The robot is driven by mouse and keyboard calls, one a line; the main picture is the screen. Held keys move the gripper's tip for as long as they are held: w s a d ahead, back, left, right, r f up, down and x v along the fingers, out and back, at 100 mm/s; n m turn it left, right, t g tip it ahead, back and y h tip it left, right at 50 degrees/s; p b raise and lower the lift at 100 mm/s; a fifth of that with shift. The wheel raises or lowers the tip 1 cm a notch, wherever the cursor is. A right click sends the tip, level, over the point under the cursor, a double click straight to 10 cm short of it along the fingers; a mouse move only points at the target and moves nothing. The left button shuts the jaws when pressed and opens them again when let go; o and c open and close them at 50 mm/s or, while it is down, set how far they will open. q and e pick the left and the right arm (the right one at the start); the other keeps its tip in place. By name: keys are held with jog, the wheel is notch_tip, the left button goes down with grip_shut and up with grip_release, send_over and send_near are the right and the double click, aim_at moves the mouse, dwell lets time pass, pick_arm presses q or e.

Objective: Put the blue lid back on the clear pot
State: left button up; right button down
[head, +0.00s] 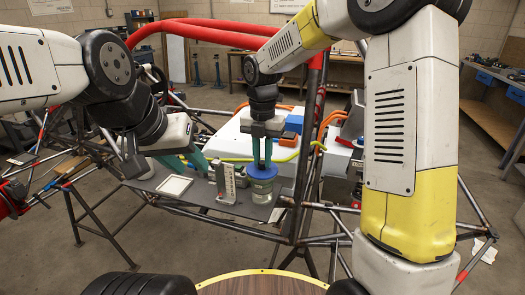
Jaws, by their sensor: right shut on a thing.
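The blue lid (262,172) is at the tips of my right gripper (262,164), which points straight down and is shut on it. The clear pot (262,190) stands upright directly below the lid, on the right part of a grey shelf. The lid covers the pot's mouth in the head view; I cannot tell whether it is seated or slightly above the rim. My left gripper (187,164) is to the left, over the shelf's back edge, with its teal fingers apart and nothing visible between them.
The grey shelf (205,206) also carries a white-rimmed square tray (174,186) and an upright grey and white device (226,184) close to the pot's left. Dark and red chassis tubes (320,130) rise at the right. A white box with orange and blue parts stands behind.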

aim_at(263, 162)
jog(key=shift+f, duration=0.1)
jog(key=c, duration=1.6)
grip_release()
notch_tip(263, 162, up, 11)
